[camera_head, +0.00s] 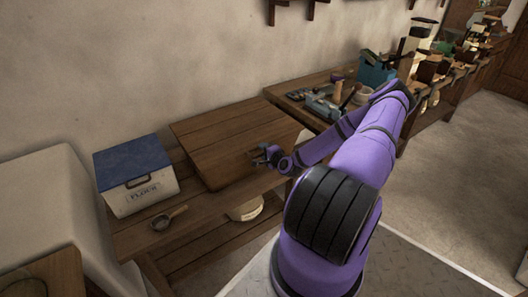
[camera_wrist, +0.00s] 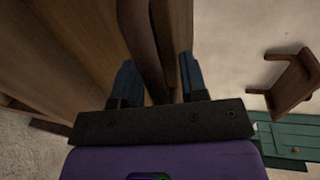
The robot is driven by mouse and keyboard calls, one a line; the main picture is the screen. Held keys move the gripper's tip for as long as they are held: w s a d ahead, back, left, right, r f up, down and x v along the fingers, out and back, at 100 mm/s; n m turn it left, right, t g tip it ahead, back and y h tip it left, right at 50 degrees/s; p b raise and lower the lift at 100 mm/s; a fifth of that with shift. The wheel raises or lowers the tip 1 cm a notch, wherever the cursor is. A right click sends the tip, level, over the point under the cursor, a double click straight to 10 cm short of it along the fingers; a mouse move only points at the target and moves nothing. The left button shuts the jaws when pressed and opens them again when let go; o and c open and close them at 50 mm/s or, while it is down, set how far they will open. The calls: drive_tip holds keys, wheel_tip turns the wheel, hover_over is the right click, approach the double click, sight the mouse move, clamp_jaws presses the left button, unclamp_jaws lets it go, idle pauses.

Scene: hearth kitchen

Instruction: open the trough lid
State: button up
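The trough lid (camera_head: 225,135) is a broad brown plank lid, lying down and sloping toward the front, in the middle of the head view. My gripper (camera_head: 262,155) is at its front, near the right side. In the wrist view my gripper (camera_wrist: 160,82) has its two blue-grey fingers apart. A dark curved wooden bar (camera_wrist: 140,32), which looks like a handle, runs between them. A gap shows beside the bar, and I see no firm grip on it. The inside of the trough is hidden.
A flour bin (camera_head: 140,190) with a blue lid (camera_head: 130,160) and a scoop (camera_head: 168,217) stand left of the lid. A cluttered workbench (camera_head: 290,95) is to the right.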

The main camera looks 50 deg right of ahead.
drive_tip(key=shift+w, duration=0.15)
drive_tip(key=shift+f, duration=0.1)
clamp_jaws()
